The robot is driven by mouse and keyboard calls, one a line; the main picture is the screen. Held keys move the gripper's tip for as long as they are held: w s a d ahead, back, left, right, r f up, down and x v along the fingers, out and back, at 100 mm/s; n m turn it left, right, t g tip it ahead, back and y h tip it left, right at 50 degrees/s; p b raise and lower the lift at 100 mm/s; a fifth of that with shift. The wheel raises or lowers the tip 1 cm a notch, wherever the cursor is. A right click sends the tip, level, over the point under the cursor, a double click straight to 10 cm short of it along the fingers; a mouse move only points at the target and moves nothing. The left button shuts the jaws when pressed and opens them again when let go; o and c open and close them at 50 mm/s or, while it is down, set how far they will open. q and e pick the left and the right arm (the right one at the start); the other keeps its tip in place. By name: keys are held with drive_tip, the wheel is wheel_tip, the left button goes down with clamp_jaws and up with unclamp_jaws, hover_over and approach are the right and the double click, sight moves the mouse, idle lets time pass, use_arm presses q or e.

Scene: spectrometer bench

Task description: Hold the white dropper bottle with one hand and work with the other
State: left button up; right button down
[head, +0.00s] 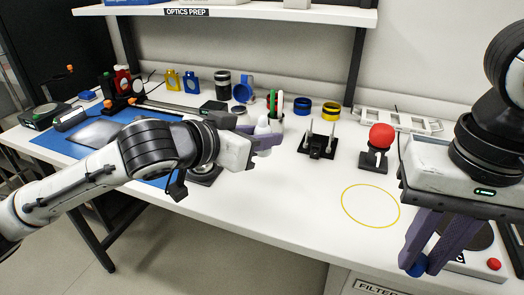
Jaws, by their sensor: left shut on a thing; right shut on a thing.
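The white dropper bottle (263,125) stands upright near the middle of the bench. My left gripper (268,142) reaches it from the left and is shut on it; its fingers hide the lower part of the bottle. My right gripper (417,262) points down at the front right. It is shut on a small blue round thing (416,266), of which only a part shows between the fingertips. I cannot tell what the blue thing is.
A black stand with upright pins (317,146) and a red ball on a post (381,136) stand right of the bottle. A yellow ring (370,205) marks clear bench. A device with a red button (493,264) is below my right gripper. A blue mat (55,143) lies left.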

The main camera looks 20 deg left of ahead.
use_arm(q)
drive_tip(key=shift+r, duration=0.5)
use_arm(e)
drive_tip(key=shift+r, duration=0.1)
use_arm(q)
drive_tip(key=shift+o, duration=1.4)
clamp_jaws()
